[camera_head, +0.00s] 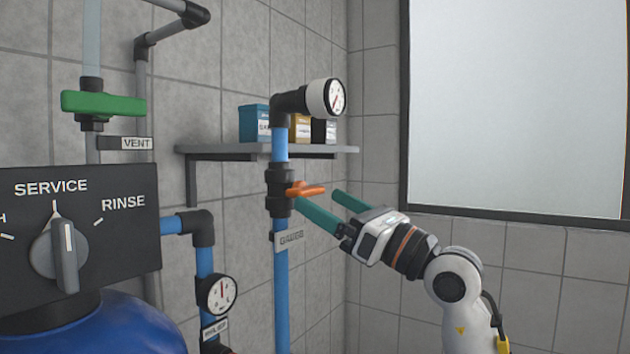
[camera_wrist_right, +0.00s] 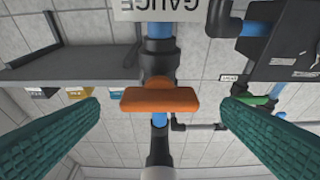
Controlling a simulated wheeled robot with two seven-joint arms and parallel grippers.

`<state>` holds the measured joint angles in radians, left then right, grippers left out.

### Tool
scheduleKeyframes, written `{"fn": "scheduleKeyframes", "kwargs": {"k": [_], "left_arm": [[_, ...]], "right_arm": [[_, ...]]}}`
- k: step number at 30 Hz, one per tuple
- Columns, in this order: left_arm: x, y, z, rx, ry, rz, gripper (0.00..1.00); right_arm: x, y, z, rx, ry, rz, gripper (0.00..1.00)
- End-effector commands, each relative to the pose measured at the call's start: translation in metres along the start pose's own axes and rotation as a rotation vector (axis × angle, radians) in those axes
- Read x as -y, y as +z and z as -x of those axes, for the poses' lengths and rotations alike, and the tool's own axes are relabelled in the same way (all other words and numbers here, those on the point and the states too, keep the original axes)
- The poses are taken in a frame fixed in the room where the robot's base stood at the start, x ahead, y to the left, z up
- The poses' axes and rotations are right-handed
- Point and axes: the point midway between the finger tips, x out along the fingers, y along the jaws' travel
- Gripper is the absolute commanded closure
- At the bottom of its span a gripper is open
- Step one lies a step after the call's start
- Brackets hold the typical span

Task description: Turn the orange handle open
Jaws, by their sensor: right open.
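The orange handle (camera_head: 305,189) sits on a black valve (camera_head: 279,190) on the vertical blue pipe (camera_head: 281,300), above the label reading GAUGE (camera_head: 288,240). My right gripper (camera_head: 318,205) reaches in from the right with its green fingers open, close to the handle. In the right wrist view, the orange handle (camera_wrist_right: 160,100) lies crosswise to the pipe, in the gap between the two open fingers (camera_wrist_right: 160,115). Clear space shows on both sides of it, and the fingers do not appear to touch it. My left gripper is not in view.
A round gauge (camera_head: 326,98) tops the pipe. A grey shelf (camera_head: 225,149) with small boxes stands behind it. At left are a green VENT handle (camera_head: 103,104), a black SERVICE/RINSE panel (camera_head: 120,260) and a blue tank (camera_head: 110,325).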

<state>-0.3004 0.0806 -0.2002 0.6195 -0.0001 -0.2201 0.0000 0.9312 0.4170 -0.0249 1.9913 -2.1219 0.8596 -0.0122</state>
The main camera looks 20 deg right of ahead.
Motion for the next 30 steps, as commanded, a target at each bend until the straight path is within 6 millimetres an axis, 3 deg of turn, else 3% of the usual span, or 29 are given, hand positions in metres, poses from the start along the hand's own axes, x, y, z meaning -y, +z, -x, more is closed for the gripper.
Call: {"fn": "scheduleKeyframes", "kwargs": {"k": [6, 17, 26, 30], "left_arm": [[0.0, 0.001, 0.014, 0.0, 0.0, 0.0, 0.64], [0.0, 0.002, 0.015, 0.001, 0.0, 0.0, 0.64], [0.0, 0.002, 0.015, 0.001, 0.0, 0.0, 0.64], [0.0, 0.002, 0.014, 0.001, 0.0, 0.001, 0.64]], "right_arm": [[0.0, -0.002, -0.027, -0.001, -0.001, -0.001, 0.13], [0.0, 0.001, -0.032, -0.001, 0.0, -0.001, 0.13], [0.0, 0.001, -0.032, -0.001, 0.0, -0.001, 0.57], [0.0, 0.001, -0.032, 0.0, -0.002, 0.004, 0.57]]}}
